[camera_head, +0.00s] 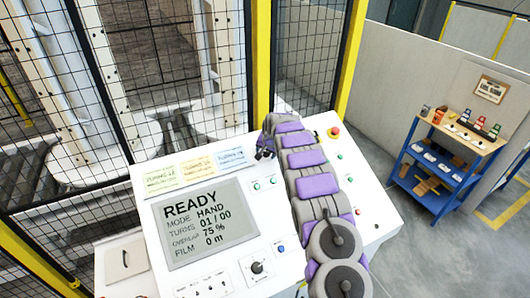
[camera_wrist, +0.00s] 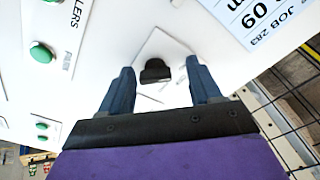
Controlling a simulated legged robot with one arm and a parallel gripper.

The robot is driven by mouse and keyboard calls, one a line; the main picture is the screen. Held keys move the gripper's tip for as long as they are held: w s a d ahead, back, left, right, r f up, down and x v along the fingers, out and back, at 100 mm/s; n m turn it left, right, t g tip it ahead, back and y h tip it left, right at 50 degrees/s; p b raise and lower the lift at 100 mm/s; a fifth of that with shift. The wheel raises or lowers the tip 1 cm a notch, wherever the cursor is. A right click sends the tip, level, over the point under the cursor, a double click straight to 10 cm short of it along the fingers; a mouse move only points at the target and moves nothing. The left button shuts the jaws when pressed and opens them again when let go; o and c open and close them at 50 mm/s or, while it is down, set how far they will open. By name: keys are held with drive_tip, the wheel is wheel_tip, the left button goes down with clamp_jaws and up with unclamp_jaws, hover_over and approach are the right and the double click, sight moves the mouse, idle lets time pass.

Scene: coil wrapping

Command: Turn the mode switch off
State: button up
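A black knob (camera_wrist: 155,72) on a white square plate shows in the wrist view, ahead of my gripper (camera_wrist: 161,68). My gripper's two blue-grey fingers are apart, one on each side of the knob in the picture; I cannot tell whether they touch it. No label on this knob is readable. In the head view my gripper (camera_head: 265,146) is at the upper edge of the white console, near the paper cards. The console screen (camera_head: 208,222) reads READY, MODE HAND. Another black rotary knob (camera_head: 257,267) sits low on the console, left of my arm.
A red emergency button (camera_head: 334,132) and green buttons (camera_head: 256,185) are on the console. Green buttons (camera_wrist: 42,52) also show left in the wrist view. A mesh fence with yellow posts (camera_head: 352,60) stands behind. A blue shelf cart (camera_head: 440,160) stands at right.

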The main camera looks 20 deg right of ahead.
drive_tip(key=shift+d+f, duration=0.15)
drive_tip(key=shift+d, duration=0.65)
drive_tip(key=shift+c, duration=1.4)
drive_tip(key=shift+d, duration=0.1)
drive_tip(key=shift+c, duration=0.8)
drive_tip(key=shift+a, duration=0.55)
drive_tip(key=c, duration=0.5)
drive_tip(key=shift+c, duration=0.2)
drive_tip(key=shift+d, duration=0.1)
